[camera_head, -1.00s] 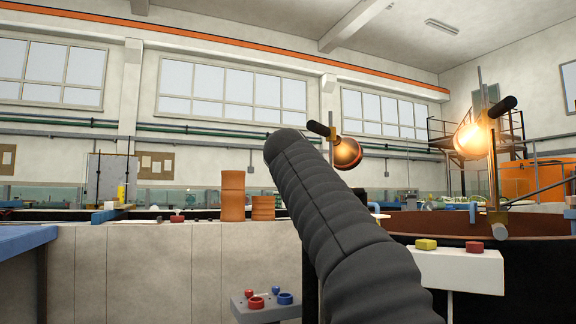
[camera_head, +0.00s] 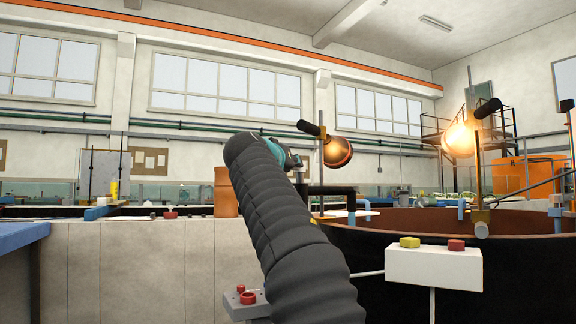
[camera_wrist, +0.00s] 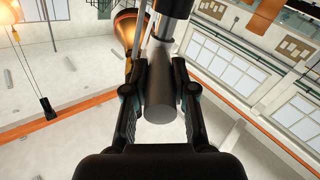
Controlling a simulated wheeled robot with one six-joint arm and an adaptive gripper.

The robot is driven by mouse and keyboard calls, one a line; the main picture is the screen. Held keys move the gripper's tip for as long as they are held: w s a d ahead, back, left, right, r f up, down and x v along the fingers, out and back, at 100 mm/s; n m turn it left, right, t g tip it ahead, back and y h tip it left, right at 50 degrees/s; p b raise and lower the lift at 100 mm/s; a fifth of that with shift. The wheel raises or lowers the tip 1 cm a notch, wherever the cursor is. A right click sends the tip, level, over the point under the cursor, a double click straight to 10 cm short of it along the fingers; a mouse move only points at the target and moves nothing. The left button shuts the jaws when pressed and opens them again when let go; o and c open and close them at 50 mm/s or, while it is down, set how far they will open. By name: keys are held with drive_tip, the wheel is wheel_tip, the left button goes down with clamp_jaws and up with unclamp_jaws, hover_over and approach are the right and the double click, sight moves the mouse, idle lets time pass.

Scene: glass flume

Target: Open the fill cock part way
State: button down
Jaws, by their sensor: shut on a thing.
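My gripper (camera_wrist: 160,88) is shut on a grey, round-ended metal piece (camera_wrist: 163,106), with one finger on each side of it. The piece joins a dark collar and a pale pipe above it in the wrist view. It looks like part of the fill cock, but I cannot tell how far it is turned. In the head view my arm hides most of the gripper, with only a bit (camera_head: 291,158) showing at the arm's far end, and I cannot make out the fill cock there.
A lit lamp (camera_head: 458,140) and a second lamp (camera_head: 338,152) stand by a large dark round tank (camera_head: 365,242). A white box (camera_head: 432,269) with a yellow and a red button is in front. A grey control box (camera_head: 240,305) is partly behind my arm.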

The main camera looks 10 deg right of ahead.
drive_tip(key=c, duration=0.9)
unclamp_jaws()
drive_tip(key=shift+d+f, duration=0.1)
drive_tip(key=shift+c, duration=0.2)
drive_tip(key=shift+s, duration=0.1)
drive_tip(key=shift+s+a, duration=0.15)
drive_tip(key=shift+a, duration=0.15)
drive_tip(key=v, duration=1.1)
drive_tip(key=shift+s, duration=0.2)
